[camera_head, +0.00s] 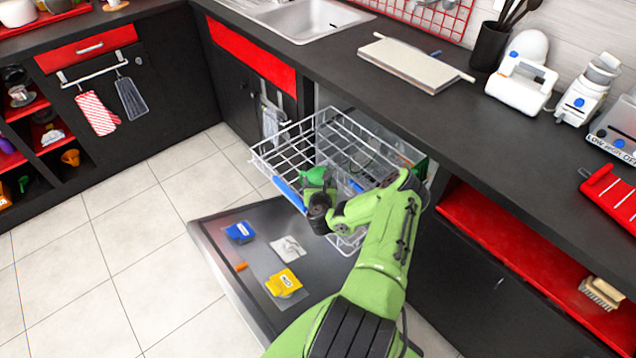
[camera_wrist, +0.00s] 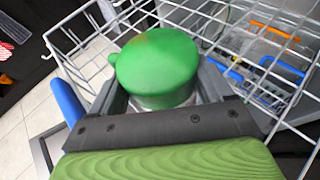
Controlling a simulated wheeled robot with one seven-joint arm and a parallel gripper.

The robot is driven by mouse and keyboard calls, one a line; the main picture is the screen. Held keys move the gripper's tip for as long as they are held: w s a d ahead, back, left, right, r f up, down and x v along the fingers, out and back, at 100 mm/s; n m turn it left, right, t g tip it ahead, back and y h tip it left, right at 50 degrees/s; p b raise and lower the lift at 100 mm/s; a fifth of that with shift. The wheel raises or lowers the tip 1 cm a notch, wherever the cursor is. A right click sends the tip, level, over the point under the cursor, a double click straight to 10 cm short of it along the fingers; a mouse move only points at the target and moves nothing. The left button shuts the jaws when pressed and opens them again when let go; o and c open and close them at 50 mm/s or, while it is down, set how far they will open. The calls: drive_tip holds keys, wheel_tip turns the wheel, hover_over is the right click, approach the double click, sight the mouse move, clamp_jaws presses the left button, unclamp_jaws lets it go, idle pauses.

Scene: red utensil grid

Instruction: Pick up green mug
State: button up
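The green mug (camera_wrist: 158,62) shows its round, closed green end toward the wrist camera, with a pale surface below it. In the head view the green mug (camera_head: 316,177) is at the wire dish rack, just beyond my gripper (camera_head: 320,198). In the wrist view my gripper (camera_wrist: 163,92) has its two dark fingers spread wide, one on each side of the mug. Whether both fingers press on it cannot be told. The forearm hides part of the rack in the head view.
The white wire rack (camera_head: 284,146) is pulled out, with a blue handle (camera_head: 289,193) at its front. The open dishwasher door (camera_head: 218,262) lies below with packets on it. The black counter (camera_head: 350,72) runs along the right. Tiled floor at left is clear.

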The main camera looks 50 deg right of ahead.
drive_tip(key=c, duration=0.6)
drive_tip(key=shift+o, duration=0.2)
wheel_tip(320, 180, up, 28)
drive_tip(key=p, duration=1.9)
drive_tip(key=shift+p, duration=0.3)
drive_tip(key=w+a+n+t+y, duration=0.1)
drive_tip(key=w+a+n+y, duration=0.15)
drive_tip(key=a, duration=0.55)
drive_tip(key=w+a+n+t+y, duration=0.2)
drive_tip(key=w+a, duration=0.1)
drive_tip(key=a, duration=0.6)
drive_tip(key=s+a+r+n+y, duration=0.1)
drive_tip(key=a+n+y, duration=0.1)
drive_tip(key=a, duration=0.7)
drive_tip(key=s+a+r+n+t+y+b, duration=0.1)
drive_tip(key=s+a+n+y, duration=0.1)
drive_tip(key=a, duration=0.8)
drive_tip(key=shift+s+a+n+y, duration=0.3)
drive_tip(key=shift+n+y, duration=0.05)
drive_tip(key=shift+y, duration=0.3)
